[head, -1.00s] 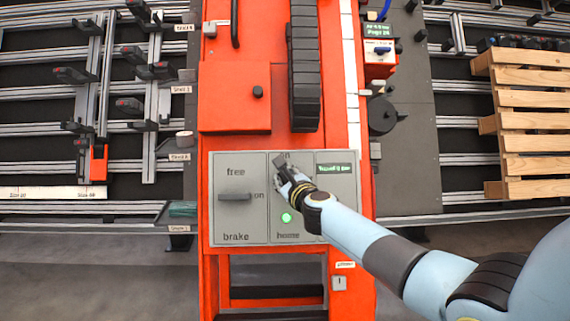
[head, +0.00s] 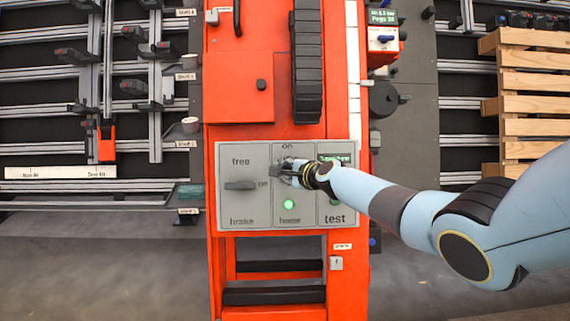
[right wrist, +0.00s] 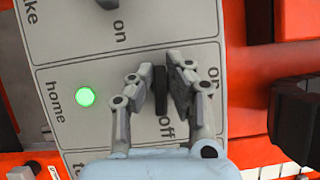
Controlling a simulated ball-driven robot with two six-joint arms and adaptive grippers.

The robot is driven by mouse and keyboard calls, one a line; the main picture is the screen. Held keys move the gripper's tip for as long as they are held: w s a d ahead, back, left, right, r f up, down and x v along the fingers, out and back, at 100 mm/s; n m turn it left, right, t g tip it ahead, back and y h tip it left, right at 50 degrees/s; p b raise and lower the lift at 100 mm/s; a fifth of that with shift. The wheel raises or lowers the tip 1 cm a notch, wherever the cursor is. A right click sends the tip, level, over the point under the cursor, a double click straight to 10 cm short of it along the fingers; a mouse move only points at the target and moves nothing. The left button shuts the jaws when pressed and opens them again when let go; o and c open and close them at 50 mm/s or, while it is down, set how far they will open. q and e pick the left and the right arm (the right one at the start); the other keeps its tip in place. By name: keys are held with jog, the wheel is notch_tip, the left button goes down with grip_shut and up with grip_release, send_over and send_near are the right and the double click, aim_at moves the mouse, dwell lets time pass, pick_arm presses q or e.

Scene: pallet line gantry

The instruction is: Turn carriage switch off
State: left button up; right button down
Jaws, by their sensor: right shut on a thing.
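The grey control panel (head: 268,235) sits on the orange gantry in the head view. My right gripper (head: 286,171) is at the middle panel section, just below its "on" label, and covers most of the switch there. In the right wrist view my right gripper (right wrist: 157,88) has a finger on each side of the dark switch handle (right wrist: 160,92) and is shut on it. The handle lies lengthwise along the fingers, its lower end by the "off" label; "on" is to its right. My left gripper is not in view.
A green lamp (head: 288,204) glows below the switch, by "home". A grey lever (head: 240,185) sits between "free" and "brake" on the left section. Black cable chain (head: 307,70) runs above the panel. A wooden pallet (head: 535,100) stands at right.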

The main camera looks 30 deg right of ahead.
jog(key=shift+f+n+g+p, duration=0.1)
jog(key=shift+n+g+p, duration=0.2)
jog(key=shift+n, duration=0.2)
jog(key=shift+a, duration=0.1)
jog(key=c, duration=1.3)
grip_release()
jog(key=v, duration=1.2)
jog(key=shift+s+f, duration=0.1)
jog(key=shift+f, duration=0.05)
